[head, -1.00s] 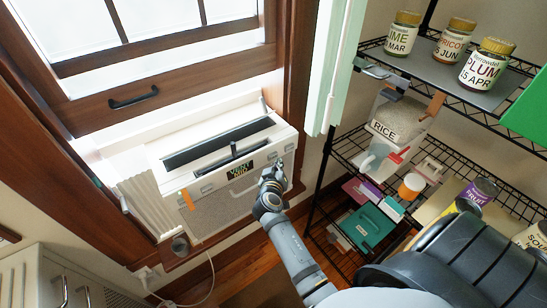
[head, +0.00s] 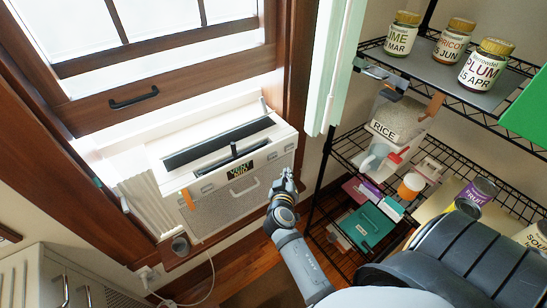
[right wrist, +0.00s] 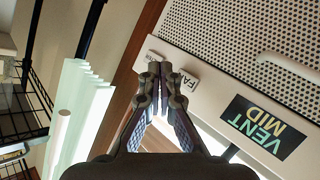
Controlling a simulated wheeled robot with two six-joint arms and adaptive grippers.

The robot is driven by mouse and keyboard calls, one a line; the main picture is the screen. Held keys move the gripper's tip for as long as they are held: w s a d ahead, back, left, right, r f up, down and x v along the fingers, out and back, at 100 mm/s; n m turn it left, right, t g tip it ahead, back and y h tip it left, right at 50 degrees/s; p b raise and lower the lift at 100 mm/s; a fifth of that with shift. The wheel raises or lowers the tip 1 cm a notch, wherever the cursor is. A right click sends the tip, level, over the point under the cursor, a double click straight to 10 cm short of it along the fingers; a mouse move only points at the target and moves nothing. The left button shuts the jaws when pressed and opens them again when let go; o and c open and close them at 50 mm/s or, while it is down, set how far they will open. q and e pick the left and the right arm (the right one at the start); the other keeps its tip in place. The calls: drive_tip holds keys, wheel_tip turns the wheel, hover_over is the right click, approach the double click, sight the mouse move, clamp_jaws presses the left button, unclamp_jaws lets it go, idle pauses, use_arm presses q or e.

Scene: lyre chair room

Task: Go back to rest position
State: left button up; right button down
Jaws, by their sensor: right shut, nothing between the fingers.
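My right gripper (head: 283,180) is in front of the right end of the white window air conditioner (head: 215,170) in the head view. In the right wrist view its fingers (right wrist: 161,75) meet at the tips, with nothing between them. A dark label reading "VENT MID" (right wrist: 264,127) is to the right of the fingers. I cannot tell whether the fingertips touch the unit. My left gripper is not in view.
A wire shelf rack (head: 345,145) stands to the right, with jars (head: 400,34), a rice bin (head: 398,118) and a teal box (head: 366,228). A pale green shutter (head: 335,65) hangs beside the window. A white cabinet (head: 50,280) is at lower left.

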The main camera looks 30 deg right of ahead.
idle(0.7)
drive_tip(key=s+a+f+n+g+y, duration=0.1)
drive_tip(key=s+a+f+y, duration=0.15)
drive_tip(key=f, duration=0.65)
drive_tip(key=s+a+f+n+g+y, duration=0.1)
drive_tip(key=s+f+g, duration=0.15)
drive_tip(key=f, duration=0.65)
drive_tip(key=s+a+f+n+g+y, duration=0.15)
drive_tip(key=s+f, duration=0.25)
drive_tip(key=f, duration=0.5)
drive_tip(key=s+f+g+y, duration=0.1)
drive_tip(key=s+f, duration=0.5)
drive_tip(key=s, duration=0.4)
drive_tip(key=s+d+f+g+y, duration=0.1)
drive_tip(key=s+f+g, duration=0.1)
drive_tip(key=s+f, duration=0.4)
drive_tip(key=s+f+g+y, duration=0.1)
drive_tip(key=s+f, duration=0.5)
drive_tip(key=s, duration=0.8)
drive_tip(key=shift+d+f+m+g, duration=0.2)
drive_tip(key=shift+d+m+g, duration=0.2)
drive_tip(key=shift+g, duration=0.2)
drive_tip(key=shift+a, duration=0.1)
